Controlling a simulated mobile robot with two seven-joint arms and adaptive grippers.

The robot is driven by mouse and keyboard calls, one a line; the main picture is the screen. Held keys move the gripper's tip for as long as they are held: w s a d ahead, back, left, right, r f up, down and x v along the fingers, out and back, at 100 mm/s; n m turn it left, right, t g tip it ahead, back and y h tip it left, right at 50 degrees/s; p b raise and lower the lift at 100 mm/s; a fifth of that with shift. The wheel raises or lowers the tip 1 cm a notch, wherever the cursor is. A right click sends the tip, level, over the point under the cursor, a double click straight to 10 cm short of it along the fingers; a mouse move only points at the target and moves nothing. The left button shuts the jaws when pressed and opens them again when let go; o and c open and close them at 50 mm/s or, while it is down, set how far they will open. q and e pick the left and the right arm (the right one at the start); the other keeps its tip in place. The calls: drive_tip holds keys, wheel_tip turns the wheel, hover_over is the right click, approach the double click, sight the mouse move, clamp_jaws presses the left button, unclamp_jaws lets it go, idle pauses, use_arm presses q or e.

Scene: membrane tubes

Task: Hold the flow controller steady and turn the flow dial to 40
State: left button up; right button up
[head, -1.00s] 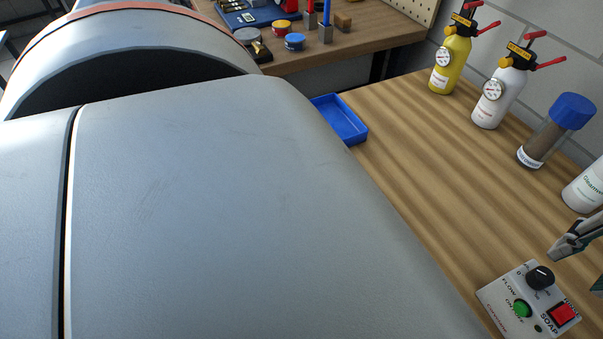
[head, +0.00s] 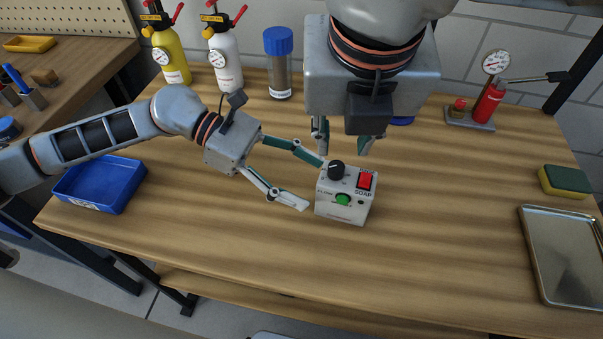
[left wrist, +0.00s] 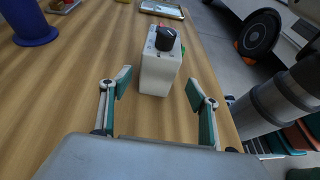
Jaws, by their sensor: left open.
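The flow controller (head: 327,209) is a small white box standing on the wooden table, with a black flow dial (head: 336,169), a red button and a green button. The dial's setting is too small to read. My left gripper (head: 309,183) is open at the box's left side. In the left wrist view the white box (left wrist: 158,78) stands just ahead of the two spread fingertips (left wrist: 159,88), with the dial (left wrist: 166,38) on top; nothing is between the fingers. My right gripper (head: 343,148) points down behind the box, its fingers apart, partly hidden by its wrist; it looks empty.
A blue tray (head: 130,190) lies at the left. Yellow (head: 172,62) and white (head: 226,68) bottles and a blue-capped tube (head: 279,75) stand at the back. A sponge (head: 565,181) and metal tray (head: 540,296) lie at the right. The table in front is clear.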

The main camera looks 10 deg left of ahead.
sight(341, 196)
use_arm(q)
drive_tip(key=shift+w+d+f, duration=0.15)
drive_tip(key=shift+d+f, duration=0.05)
drive_tip(key=shift+d, duration=0.55)
drive_tip(key=x, duration=0.6)
drive_tip(key=shift+d+f, duration=0.15)
drive_tip(key=shift+d, duration=0.1)
drive_tip(key=c, duration=1.4)
